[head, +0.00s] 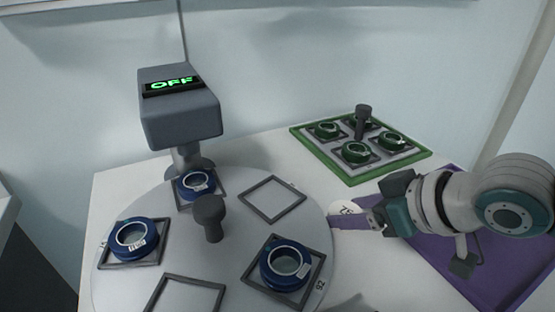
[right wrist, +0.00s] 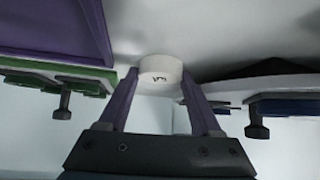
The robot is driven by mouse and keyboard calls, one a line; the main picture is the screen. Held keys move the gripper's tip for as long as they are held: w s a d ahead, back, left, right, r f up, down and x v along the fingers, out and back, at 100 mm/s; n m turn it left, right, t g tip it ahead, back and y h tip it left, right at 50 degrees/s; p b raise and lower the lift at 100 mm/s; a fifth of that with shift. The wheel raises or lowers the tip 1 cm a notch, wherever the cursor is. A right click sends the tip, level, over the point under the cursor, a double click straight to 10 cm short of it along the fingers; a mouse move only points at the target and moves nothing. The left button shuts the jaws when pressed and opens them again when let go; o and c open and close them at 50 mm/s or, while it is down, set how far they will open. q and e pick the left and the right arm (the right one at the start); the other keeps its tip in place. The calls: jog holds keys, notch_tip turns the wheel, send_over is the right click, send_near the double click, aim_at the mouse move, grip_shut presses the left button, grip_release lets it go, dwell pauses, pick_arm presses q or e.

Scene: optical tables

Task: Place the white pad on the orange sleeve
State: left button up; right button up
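The white pad (head: 343,207) is a short round disc with dark marks, at the right edge of the round grey plate in the head view. In the right wrist view the pad (right wrist: 160,68) sits between the purple fingertips and fills the gap between them. My right gripper (right wrist: 160,82) is shut on it. In the head view this gripper (head: 346,221) reaches in from the right, its near finger covering part of the pad. Whether the pad touches the table is hard to tell. No orange sleeve shows. My left gripper is not in view.
The round grey plate (head: 231,235) carries blue ring parts in square frames, empty frames and a dark knob (head: 209,212). A grey device reading OFF (head: 180,112) stands behind it. A green-edged tray (head: 304,150) lies at the back, a purple tray (head: 497,262) at right.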

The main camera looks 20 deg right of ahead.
jog(key=c, duration=0.6)
jog(key=shift+r, duration=0.15)
jog(key=shift+c, duration=0.2)
